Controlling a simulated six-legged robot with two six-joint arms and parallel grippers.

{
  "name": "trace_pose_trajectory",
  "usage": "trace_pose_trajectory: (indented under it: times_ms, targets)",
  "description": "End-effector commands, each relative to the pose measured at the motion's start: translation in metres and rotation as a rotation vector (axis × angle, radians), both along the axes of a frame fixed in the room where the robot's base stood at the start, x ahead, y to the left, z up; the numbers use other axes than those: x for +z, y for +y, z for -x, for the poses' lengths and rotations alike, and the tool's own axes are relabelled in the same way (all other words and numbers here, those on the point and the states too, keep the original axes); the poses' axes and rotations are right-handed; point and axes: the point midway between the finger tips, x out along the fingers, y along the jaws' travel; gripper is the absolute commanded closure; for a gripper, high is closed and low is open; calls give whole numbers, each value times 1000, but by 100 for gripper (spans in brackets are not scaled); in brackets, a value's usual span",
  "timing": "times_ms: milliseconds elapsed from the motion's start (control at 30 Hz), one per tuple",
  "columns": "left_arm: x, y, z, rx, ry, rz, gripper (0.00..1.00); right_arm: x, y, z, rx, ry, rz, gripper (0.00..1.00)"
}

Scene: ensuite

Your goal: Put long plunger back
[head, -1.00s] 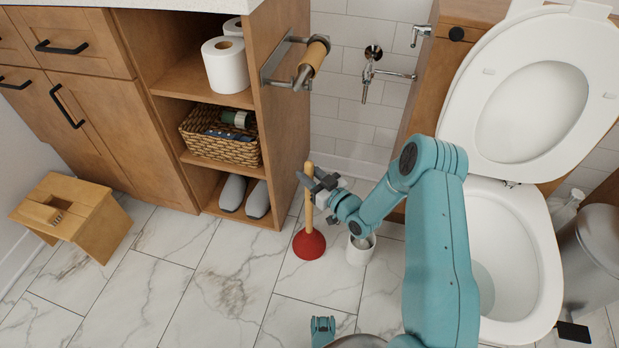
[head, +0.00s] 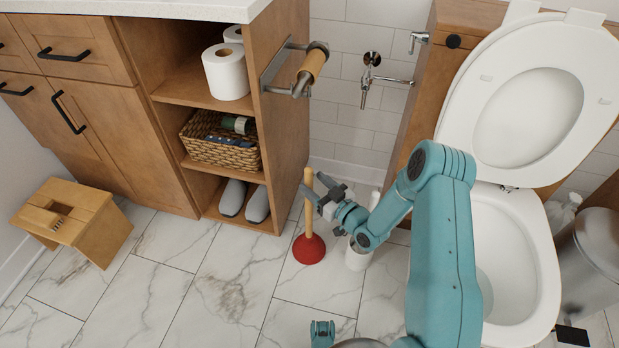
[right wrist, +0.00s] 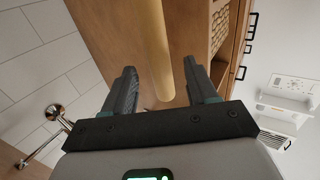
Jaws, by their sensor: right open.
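The long plunger stands upright on the tiled floor, with a red rubber cup (head: 309,249) and a light wooden handle (head: 309,212). It is close to the front right corner of the wooden cabinet. My right gripper (head: 318,189) is open beside the upper part of the handle. In the right wrist view, the handle (right wrist: 154,45) runs down from the top edge between the two spread fingers (right wrist: 156,88), apparently with no finger closed on it.
A white cylindrical holder (head: 356,256) stands just right of the plunger, partly behind my arm. The toilet (head: 510,260) is farther right. The cabinet (head: 287,150) holds a basket (head: 222,146) and slippers. A wooden stool (head: 72,222) stands left. Floor in front is clear.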

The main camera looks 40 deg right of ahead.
Motion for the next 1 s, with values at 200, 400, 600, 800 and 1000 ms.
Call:
trace_pose_trajectory:
  times_ms: [200, 400, 600, 800, 1000]
  targets:
    - [15, -3, 4, -10, 9, 3, 100, 3, -8, 53, -4, 3, -2, 42]
    - [20, -4, 5, -14, 10, 3, 100, 3, -11, 83, -1, 1, -1, 42]
    - [21, -4, 5, -17, 11, 3, 100, -19, 27, 77, 31, 181, -61, 42]
    - [20, -4, 5, -17, 11, 3, 100, -82, 151, 123, 79, 870, -241, 42]
    - [20, -4, 5, -17, 11, 3, 100, -91, 221, 225, 33, 1404, -325, 42]
